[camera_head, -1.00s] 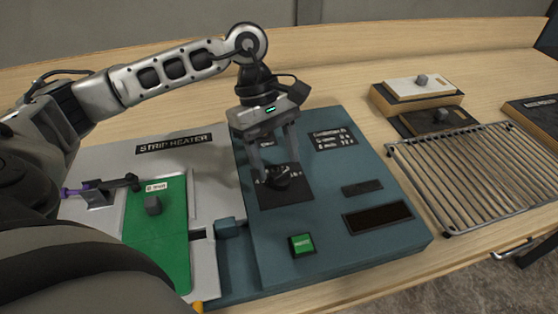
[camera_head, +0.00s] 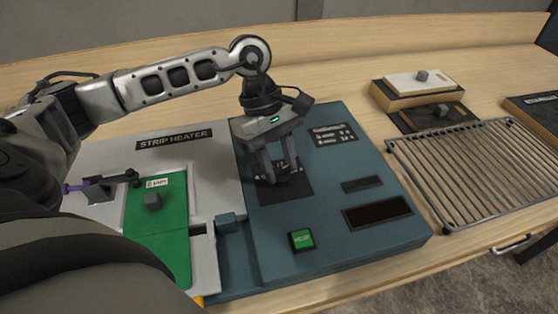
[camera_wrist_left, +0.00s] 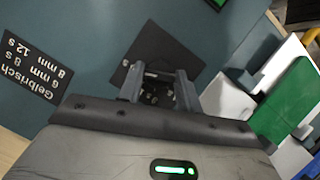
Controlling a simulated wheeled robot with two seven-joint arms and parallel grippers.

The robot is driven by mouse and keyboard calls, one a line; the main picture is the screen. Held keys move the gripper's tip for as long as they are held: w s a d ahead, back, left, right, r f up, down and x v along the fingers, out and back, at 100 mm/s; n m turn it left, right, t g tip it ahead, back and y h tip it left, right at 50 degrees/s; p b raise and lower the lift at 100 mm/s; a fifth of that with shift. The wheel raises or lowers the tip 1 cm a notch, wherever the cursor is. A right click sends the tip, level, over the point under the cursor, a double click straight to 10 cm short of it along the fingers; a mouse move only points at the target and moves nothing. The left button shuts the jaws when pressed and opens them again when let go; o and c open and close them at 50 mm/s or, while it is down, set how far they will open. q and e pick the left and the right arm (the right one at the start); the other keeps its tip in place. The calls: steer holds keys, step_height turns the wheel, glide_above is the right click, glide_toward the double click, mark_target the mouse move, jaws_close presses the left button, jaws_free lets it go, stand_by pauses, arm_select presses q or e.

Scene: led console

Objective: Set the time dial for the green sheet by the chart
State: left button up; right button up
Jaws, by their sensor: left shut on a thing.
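My left gripper (camera_head: 283,174) is over the blue-grey console (camera_head: 330,190), its fingers shut on the black time dial (camera_wrist_left: 157,90). The dial sits on a dark square plate (camera_head: 292,191) and is mostly hidden by the fingers; its setting cannot be read. The green sheet (camera_head: 160,215), with a grey block and a small white label, lies on the strip heater (camera_head: 100,150) at left. The chart (camera_head: 334,135) is a dark panel at the console's top; it also shows upside down in the left wrist view (camera_wrist_left: 32,66). My right gripper is not in view.

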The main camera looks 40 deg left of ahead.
arm_select(q)
steer(key=shift+f+n+t+b, duration=0.2)
steer(key=shift+n+t+b, duration=0.2)
steer(key=shift+n+b, duration=1.1)
steer(key=shift+b, duration=0.25)
steer(key=shift+s+n+t+b, duration=0.1)
steer(key=shift+n+t+b, duration=0.5)
steer(key=shift+n+b, duration=0.25)
steer(key=n+t+b, duration=0.1)
steer(key=n+b, duration=0.1)
steer(key=n, duration=0.1)
steer(key=shift+s+r+b, duration=0.1)
steer(key=shift+b, duration=0.25)
steer(key=shift+r+n, duration=0.1)
steer(key=shift+n, duration=0.25)
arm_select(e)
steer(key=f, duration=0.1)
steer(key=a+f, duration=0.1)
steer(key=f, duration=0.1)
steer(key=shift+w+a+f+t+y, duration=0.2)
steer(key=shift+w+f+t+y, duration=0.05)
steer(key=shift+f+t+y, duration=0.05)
arm_select(q)
steer(key=shift+t+b, duration=0.3)
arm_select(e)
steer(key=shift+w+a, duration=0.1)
arm_select(q)
steer(key=shift+y, duration=0.3)
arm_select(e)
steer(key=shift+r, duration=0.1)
